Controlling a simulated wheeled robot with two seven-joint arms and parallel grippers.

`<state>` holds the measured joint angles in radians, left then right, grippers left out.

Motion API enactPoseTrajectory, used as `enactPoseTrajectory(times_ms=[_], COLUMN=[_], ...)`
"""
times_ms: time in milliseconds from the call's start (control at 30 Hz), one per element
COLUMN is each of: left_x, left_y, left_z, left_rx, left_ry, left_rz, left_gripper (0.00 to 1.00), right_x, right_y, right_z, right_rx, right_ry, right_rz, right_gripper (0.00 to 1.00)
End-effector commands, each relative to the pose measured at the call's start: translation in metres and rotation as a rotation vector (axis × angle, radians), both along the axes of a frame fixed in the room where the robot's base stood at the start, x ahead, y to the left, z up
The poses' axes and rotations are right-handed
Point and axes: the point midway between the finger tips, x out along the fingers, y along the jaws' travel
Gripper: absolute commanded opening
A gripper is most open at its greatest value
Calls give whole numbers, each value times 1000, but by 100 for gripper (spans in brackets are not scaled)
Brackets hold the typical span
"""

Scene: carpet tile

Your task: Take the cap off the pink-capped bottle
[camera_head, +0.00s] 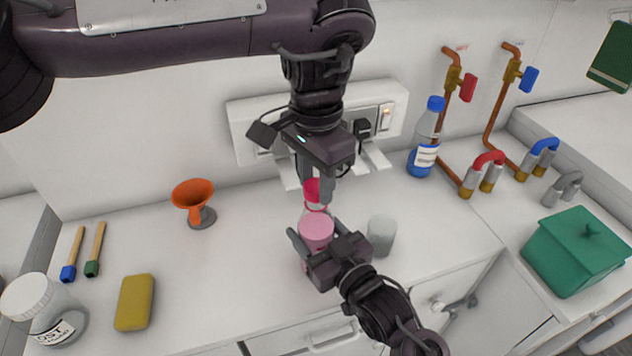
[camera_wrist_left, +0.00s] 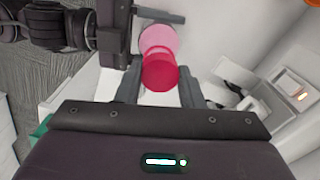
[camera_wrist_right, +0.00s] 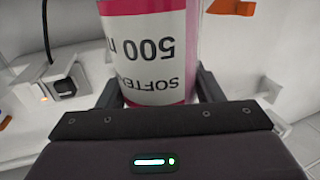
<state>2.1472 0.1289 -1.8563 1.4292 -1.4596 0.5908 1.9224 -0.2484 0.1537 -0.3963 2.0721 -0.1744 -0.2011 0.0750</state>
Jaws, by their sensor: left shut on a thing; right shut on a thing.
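The bottle (camera_head: 316,229) stands near the middle of the counter, with pink contents, a clear upper part and a deep pink cap (camera_head: 312,188). My left gripper (camera_head: 315,187) comes down from above and is shut on the cap. In the left wrist view the cap (camera_wrist_left: 160,76) sits between the fingers, with paler pink beyond it. My right gripper (camera_head: 315,247) is shut around the bottle body from the front right. Its white 500 label (camera_wrist_right: 152,55) fills the right wrist view, upside down. I cannot tell whether the cap is still seated on the neck.
A grey cup (camera_head: 381,236) stands just right of the bottle. A blue-capped bottle (camera_head: 426,138), copper pipes and a green box (camera_head: 575,252) are further right. An orange funnel (camera_head: 194,200), yellow sponge (camera_head: 134,302), brushes and white-lidded jar (camera_head: 45,309) are left. A socket panel (camera_head: 250,118) is behind.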

Motion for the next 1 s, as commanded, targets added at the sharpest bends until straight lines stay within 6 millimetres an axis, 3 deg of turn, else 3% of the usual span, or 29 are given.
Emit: enactPoseTrajectory(times_ms=[567,1000], left_x=[0,0], left_y=[0,0], left_z=[10,49], left_rx=[0,1], left_ry=[-1,-2], left_rz=[0,0], left_gripper=[7,7], right_x=[0,0], right_y=[0,0], right_z=[0,0], right_rx=[0,1], right_ry=[0,-1], right_rz=[0,0], right_gripper=[0,0])
